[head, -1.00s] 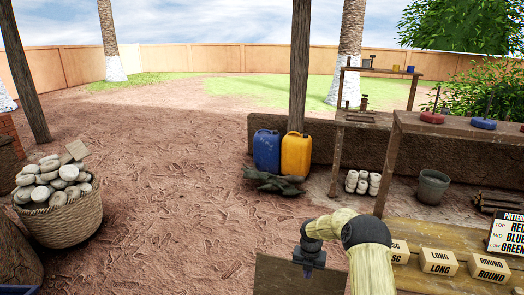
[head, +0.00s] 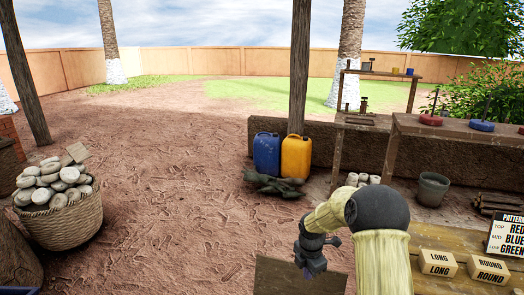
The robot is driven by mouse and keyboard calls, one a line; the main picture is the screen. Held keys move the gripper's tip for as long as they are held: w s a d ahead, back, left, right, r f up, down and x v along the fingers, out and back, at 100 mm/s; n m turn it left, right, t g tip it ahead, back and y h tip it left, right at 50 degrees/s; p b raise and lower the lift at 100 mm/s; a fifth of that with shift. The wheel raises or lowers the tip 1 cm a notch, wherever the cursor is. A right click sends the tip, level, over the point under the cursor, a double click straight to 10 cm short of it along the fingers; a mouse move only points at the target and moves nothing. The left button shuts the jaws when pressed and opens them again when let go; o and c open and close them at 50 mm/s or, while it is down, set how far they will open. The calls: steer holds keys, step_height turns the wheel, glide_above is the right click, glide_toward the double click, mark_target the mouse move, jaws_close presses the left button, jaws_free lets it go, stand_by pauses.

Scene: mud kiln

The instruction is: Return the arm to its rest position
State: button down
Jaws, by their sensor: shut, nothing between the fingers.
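My arm rises from the bottom edge, right of the middle, in the head view. It is pale yellow with a large dark joint at its bend. My gripper (head: 314,268) hangs from the dark wrist, pointing down, in front of a brown board (head: 285,279). It is small in the picture and appears shut, with nothing seen in it. The arm hides part of the wooden table (head: 440,236) and some of the white pots (head: 363,179) behind it.
Blocks marked LONG (head: 437,264) and ROUND (head: 488,270) and a pattern sign (head: 508,235) stand on the table at right. Blue (head: 266,154) and yellow (head: 296,157) jugs stand behind. A full basket (head: 62,223) is at left. The middle ground is clear.

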steer(key=s+r+m+t, duration=0.1)
steer(key=s+r+m, duration=0.5)
steer(key=s+m, duration=0.65)
steer(key=s+r+m+t, duration=0.1)
steer(key=s+r+m, duration=0.5)
steer(key=s+m, duration=0.6)
step_height(320, 180, up, 15)
steer(key=s+n+p, duration=0.1)
steer(key=p, duration=1.3)
steer(key=shift+d+f+p, duration=0.2)
steer(key=shift+d+p, duration=0.2)
steer(key=shift+s, duration=0.1)
